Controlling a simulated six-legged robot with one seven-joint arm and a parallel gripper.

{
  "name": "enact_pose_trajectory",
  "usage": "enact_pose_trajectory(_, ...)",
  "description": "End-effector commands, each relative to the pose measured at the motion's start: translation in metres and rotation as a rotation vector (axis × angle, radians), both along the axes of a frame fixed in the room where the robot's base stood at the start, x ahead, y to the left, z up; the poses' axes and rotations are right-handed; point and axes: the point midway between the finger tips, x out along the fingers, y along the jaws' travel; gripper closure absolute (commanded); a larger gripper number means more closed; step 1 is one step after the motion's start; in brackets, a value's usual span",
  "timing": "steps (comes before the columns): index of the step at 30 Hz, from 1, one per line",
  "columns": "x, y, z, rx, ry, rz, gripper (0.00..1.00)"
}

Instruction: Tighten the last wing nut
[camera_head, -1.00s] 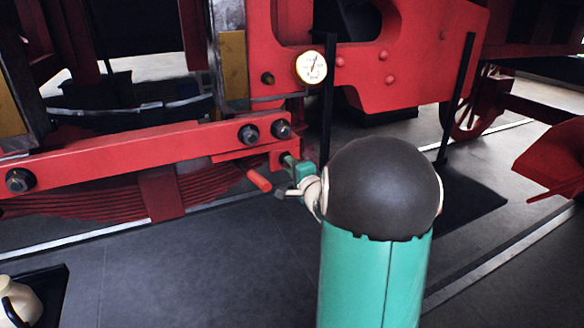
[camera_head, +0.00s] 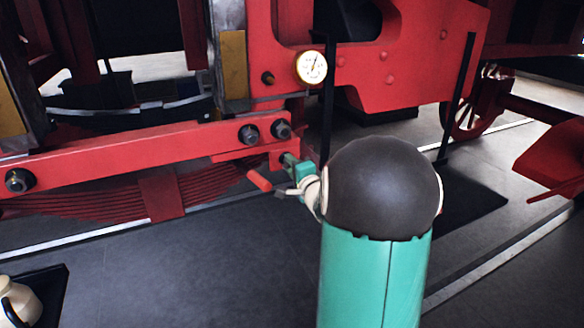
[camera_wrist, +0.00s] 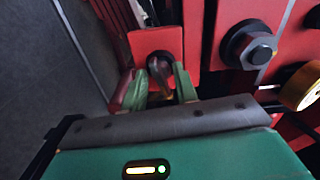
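In the wrist view, a greyish metal piece (camera_wrist: 160,76) sticks out from a dark round fitting on a red block (camera_wrist: 158,46); it appears to be the wing nut, but its shape is partly hidden. The two green fingers of my gripper (camera_wrist: 160,88) stand on either side of it. Whether they touch it is not clear. In the head view my gripper (camera_head: 288,165) reaches the right end of the red bar (camera_head: 120,152), just under its bolts. The nut itself cannot be made out there.
Large hex bolts (camera_head: 248,134) sit on the bar close above my gripper; one shows right of it in the wrist view (camera_wrist: 258,52). A round gauge (camera_head: 311,67) is above. A cream jug (camera_head: 22,300) stands at lower left.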

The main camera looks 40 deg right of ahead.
Motion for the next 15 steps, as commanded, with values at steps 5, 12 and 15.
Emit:
enact_pose_trajectory(5,-0.001,0.0,0.0,0.0,0.0,0.0,0.71)
enact_pose_trajectory(12,-0.027,0.007,0.0,0.0,0.0,-0.002,0.71)
enact_pose_trajectory(15,-0.047,0.013,0.001,-0.001,0.0,-0.003,0.71)
